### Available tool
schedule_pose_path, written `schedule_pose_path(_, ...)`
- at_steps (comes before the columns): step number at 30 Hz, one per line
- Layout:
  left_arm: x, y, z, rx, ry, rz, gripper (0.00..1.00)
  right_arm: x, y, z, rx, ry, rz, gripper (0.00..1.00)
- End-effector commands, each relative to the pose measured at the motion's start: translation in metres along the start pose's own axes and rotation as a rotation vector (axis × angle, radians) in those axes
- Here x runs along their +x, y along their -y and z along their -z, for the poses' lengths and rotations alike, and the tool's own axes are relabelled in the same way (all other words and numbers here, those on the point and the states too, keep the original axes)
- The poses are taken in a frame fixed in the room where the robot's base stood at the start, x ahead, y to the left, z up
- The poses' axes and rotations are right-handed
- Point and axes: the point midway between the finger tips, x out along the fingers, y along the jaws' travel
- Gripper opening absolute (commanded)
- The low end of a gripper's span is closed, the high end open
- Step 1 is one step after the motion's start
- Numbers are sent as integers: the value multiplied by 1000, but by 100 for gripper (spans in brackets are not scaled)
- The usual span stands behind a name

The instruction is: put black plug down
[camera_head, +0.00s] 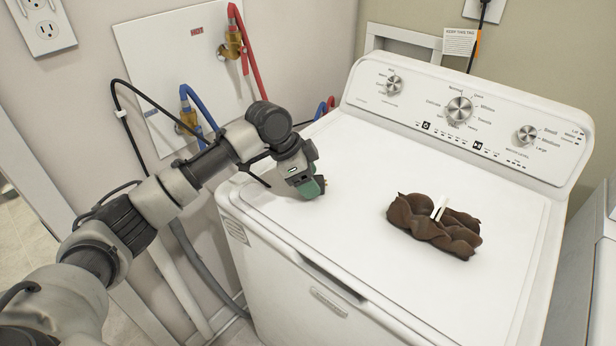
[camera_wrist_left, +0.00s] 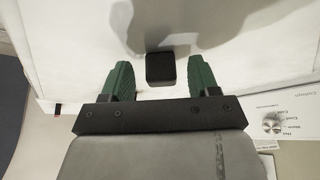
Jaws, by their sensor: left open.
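My left gripper (camera_head: 318,187) is low over the left part of the white washer's lid (camera_head: 352,265). The left wrist view shows its two green fingers (camera_wrist_left: 160,82) spread apart. A small black plug (camera_wrist_left: 160,68) lies on the white surface, just ahead of the gap between the fingertips, with space on both sides. In the head view the plug is mostly hidden by the gripper. I cannot tell its exact height from these views. My right gripper is not in view.
A crumpled brown towel (camera_head: 415,222) with a white tag lies on the right half of the lid. The control panel (camera_head: 470,115) with knobs rises behind. Red hoses (camera_head: 247,50) and blue hoses (camera_head: 200,108) hang at the wall. The middle of the lid is clear.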

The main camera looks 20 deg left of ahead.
Motion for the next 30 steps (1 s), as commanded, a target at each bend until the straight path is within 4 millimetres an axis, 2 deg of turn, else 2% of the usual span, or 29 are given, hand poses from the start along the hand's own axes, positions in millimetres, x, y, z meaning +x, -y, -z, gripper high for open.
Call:
schedule_pose_path(7, -10, 0, 6, 3, -2, 3, 61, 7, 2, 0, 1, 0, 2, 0)
schedule_pose_path(21, -108, 1, 5, -1, 0, 3, 61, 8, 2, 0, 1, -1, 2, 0)
schedule_pose_path(25, -124, 1, 6, 0, -1, 1, 61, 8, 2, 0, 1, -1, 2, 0)
schedule_pose_path(30, -130, 0, 6, 0, 0, 0, 61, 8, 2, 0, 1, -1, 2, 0)
